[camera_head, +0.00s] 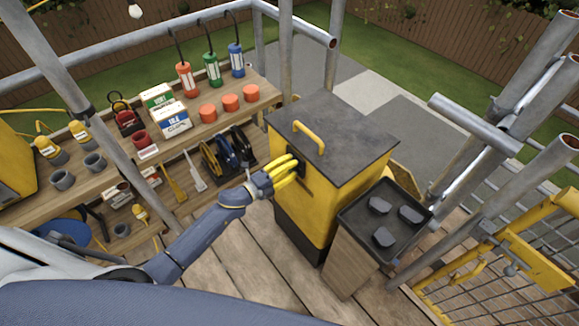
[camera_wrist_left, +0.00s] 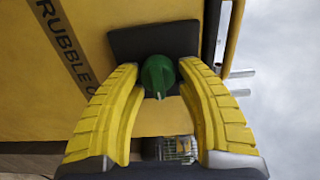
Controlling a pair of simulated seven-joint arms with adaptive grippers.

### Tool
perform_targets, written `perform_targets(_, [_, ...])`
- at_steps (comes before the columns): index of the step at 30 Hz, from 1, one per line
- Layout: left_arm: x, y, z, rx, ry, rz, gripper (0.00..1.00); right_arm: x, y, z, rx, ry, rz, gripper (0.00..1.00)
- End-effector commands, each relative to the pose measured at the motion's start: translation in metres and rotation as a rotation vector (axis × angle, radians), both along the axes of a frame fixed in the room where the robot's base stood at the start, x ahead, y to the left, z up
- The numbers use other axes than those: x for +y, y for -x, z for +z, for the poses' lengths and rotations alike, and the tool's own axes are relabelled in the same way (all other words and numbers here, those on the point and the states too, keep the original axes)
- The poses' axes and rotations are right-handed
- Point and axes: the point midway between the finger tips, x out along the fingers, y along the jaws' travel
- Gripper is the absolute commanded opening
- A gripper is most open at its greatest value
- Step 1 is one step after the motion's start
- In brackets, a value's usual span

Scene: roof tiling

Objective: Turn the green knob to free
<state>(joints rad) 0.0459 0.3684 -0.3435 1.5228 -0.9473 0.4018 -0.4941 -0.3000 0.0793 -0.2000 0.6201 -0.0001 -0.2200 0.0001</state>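The green knob (camera_wrist_left: 157,75) sits on a black plate (camera_wrist_left: 140,42) on the side of a yellow box (camera_head: 309,204) with a dark lid. My left gripper (camera_head: 291,166) is at the box's side; in the wrist view its two yellow fingers (camera_wrist_left: 158,85) stand apart, one on each side of the knob. A gap shows between the fingers and the knob at the left; at the right I cannot tell whether the finger touches it. In the head view the knob is hidden behind the fingers. My right gripper is not in view.
A stand with a black tray (camera_head: 359,226) holding dark blocks is right of the box. Shelves (camera_head: 180,135) with tubes, boxes and cups are at the left. A yellow handle (camera_head: 309,136) is on the lid. Scaffold poles (camera_head: 508,140) rise at the right.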

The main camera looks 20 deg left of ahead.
Motion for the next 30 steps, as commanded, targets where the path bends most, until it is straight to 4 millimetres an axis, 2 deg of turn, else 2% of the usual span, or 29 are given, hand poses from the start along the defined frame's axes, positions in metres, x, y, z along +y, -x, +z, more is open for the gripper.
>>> perform_targets(1, [0.001, 0.0, 0.0, 0.0, -0.001, 0.001, 0.43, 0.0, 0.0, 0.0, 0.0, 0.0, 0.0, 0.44])
perform_targets(4, [0.002, 0.0, -0.001, 0.001, -0.002, 0.003, 0.54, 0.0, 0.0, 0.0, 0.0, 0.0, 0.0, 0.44])
perform_targets(14, [0.005, 0.002, -0.001, 0.002, -0.004, 0.004, 0.54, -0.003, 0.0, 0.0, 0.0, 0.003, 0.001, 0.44])
perform_targets(19, [0.017, 0.019, -0.002, 0.004, -0.005, 0.005, 0.54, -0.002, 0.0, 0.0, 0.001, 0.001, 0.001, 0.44])
perform_targets(30, [0.053, 0.07, -0.002, 0.004, -0.003, 0.004, 0.54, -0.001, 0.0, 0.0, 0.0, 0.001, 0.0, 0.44])
